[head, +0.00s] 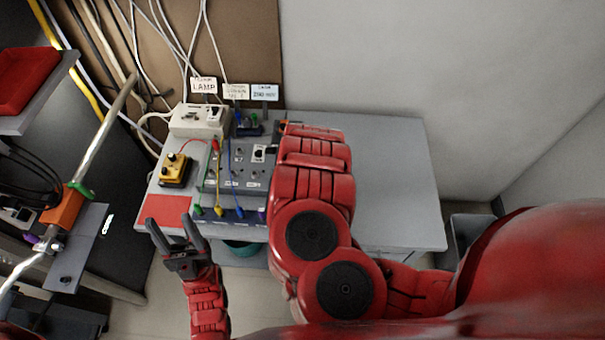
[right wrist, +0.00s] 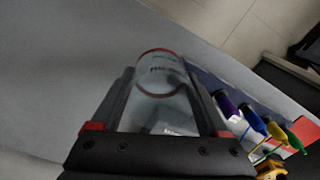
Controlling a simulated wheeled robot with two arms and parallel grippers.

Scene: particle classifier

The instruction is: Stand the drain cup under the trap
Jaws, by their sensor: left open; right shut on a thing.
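A clear cup with a red rim (right wrist: 160,70) is in the right wrist view, between the two dark fingers of my right gripper (right wrist: 160,92), which is shut on it. The cup is held over the grey table top. In the head view my right arm hides this gripper and the cup. My left gripper (head: 169,221) is open and empty, just in front of the red patch on the table's front left. At the left stands a slanted pipe with an orange block (head: 62,213) and a green fitting. I cannot tell which part is the trap.
The grey table (head: 390,180) is bare on its right side. A control panel (head: 238,165) with coloured leads, a yellow box (head: 174,169) and a white box (head: 200,120) fill its left. A red tray (head: 25,80) is at the upper left. A dark green container (head: 240,249) shows below the front edge.

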